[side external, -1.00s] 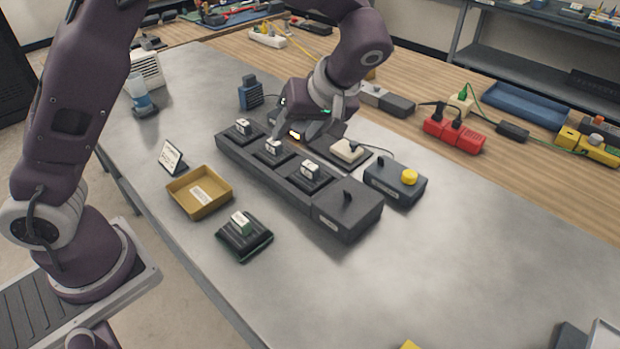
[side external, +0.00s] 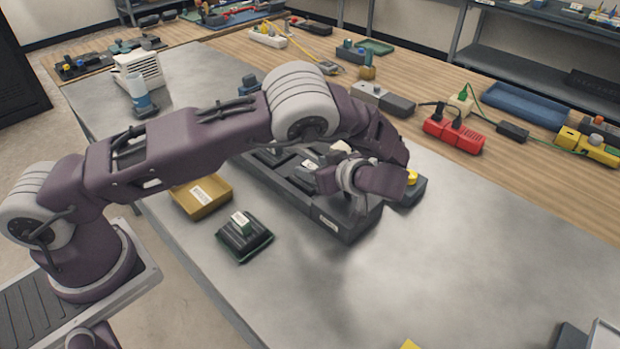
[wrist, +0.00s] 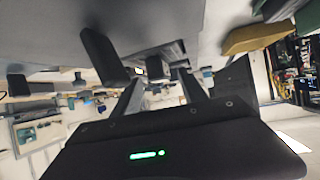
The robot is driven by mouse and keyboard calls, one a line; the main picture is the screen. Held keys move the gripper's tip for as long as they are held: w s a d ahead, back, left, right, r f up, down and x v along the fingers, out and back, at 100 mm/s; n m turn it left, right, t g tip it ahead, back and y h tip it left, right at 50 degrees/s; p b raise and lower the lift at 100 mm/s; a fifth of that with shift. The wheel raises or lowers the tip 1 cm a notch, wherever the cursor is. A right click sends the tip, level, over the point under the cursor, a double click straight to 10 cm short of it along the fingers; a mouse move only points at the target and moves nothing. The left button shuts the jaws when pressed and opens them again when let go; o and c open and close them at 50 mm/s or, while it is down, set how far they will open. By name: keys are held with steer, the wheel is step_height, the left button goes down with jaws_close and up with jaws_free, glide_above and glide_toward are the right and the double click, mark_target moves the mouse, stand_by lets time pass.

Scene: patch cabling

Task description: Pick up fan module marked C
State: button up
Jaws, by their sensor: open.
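A black fan module (side external: 244,242) with a pale label on its handle lies loose on the grey table. Dark fan modules (side external: 306,164) sit in the long black chassis (side external: 328,225), largely hidden behind my arm. I cannot read any letter, so I cannot tell which module is marked C. My gripper (side external: 358,212) is open and hangs at the chassis's right end, apart from the loose module. In the wrist view my gripper (wrist: 133,66) has its fingers spread with nothing seen held between them; that view is tilted and blurred.
A tan tray (side external: 220,201) with a label stands left of the chassis. A dark box with a yellow button (side external: 413,177) is just right of my gripper. A red power strip (side external: 453,134) is on the wooden bench behind.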

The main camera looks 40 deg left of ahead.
jaws_close()
stand_by(1.3)
